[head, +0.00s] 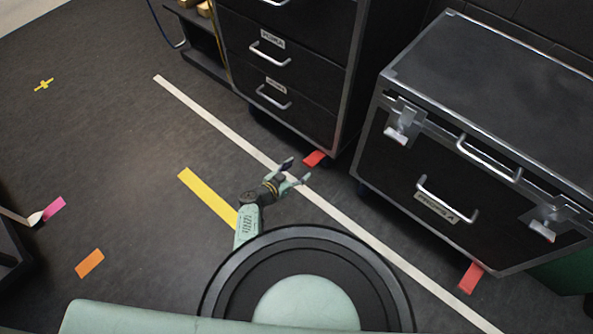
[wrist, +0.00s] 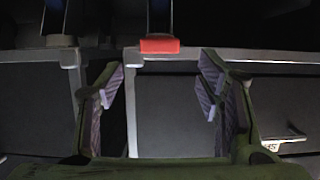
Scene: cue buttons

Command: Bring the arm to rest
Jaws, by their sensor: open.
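My gripper (head: 294,174) is seen from above in the head view, at the end of my pale green arm just beyond my round base. It is open and empty, over the dark floor near the white floor line. In the wrist view my gripper (wrist: 160,88) shows its two ribbed finger pads spread apart, left and right, with nothing between them. A red tape piece (wrist: 160,46) shows beyond the fingers there. Most of my arm is hidden in the head view. No cue buttons show.
A black drawer cabinet (head: 310,109) and a black flight case (head: 400,166) with metal handles stand beyond the white line (head: 225,130). Red tape (head: 314,158) lies by the cabinet's corner. Yellow tape (head: 207,198) and orange tape (head: 90,263) mark the floor. The left floor is mostly clear.

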